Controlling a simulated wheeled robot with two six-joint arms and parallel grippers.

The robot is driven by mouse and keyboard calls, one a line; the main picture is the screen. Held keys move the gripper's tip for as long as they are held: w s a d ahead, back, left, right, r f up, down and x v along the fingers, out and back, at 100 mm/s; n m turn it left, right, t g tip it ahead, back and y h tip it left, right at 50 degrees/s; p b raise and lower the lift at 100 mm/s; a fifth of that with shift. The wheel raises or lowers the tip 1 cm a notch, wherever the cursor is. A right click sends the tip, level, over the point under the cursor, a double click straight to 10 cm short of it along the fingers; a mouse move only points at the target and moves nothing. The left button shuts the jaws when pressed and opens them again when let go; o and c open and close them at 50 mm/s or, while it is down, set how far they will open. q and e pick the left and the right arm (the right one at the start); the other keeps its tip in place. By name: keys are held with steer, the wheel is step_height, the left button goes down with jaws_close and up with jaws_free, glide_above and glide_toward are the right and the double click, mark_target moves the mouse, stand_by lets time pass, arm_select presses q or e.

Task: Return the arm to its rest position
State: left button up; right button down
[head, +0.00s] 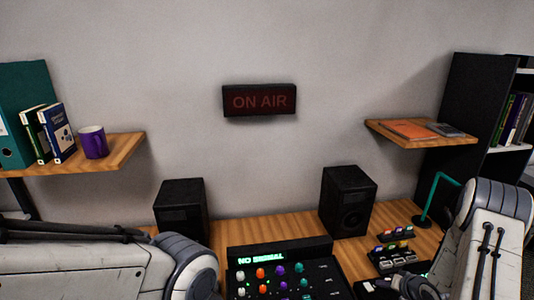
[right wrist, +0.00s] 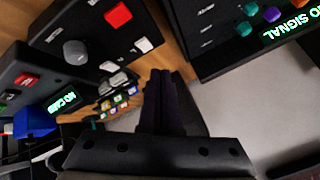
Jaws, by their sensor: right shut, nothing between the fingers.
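My right gripper (right wrist: 158,90) shows in the right wrist view with its dark fingers shut together and nothing between them. It hangs over the desk equipment, between the mixer (right wrist: 215,25) with the "NO SIGNAL" display and a black box with a red button (right wrist: 118,14). In the head view my right arm comes in at the lower right, its wrist end low near the small devices. My left arm crosses the lower left of the head view; its gripper is out of the frame.
Two black speakers (head: 180,207) (head: 347,201) stand on the wooden desk (head: 265,215). A teal stand (head: 432,198) is close to my right arm. Shelves hold a purple mug (head: 93,142) and an orange book (head: 408,130). An ON AIR sign (head: 259,100) hangs on the wall.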

steer(key=w+a+r+n+g+h, duration=0.1)
steer(key=w+a+r+n, duration=0.25)
steer(key=a+r, duration=0.4)
steer(key=s+a+r+n+g, duration=0.1)
steer(key=s+a+r, duration=0.1)
steer(key=a+r, duration=0.4)
steer(key=s+a+r+n+g, duration=0.1)
steer(key=s+a+r+n, duration=0.15)
steer(key=a, duration=0.65)
steer(key=s+a+r+n+g, duration=0.1)
steer(key=s+a+r+n, duration=0.1)
steer(key=s, duration=0.7)
steer(key=s+a+r+n+g, duration=0.2)
steer(key=s+a+r, duration=0.2)
steer(key=s+a, duration=0.3)
steer(key=s+a+r+n+g, duration=0.2)
steer(key=s+a, duration=0.3)
steer(key=s, duration=0.6)
steer(key=shift+s+r+y+b, duration=0.25)
steer(key=shift+r+y+b, duration=0.05)
steer(key=shift+r+y, duration=0.1)
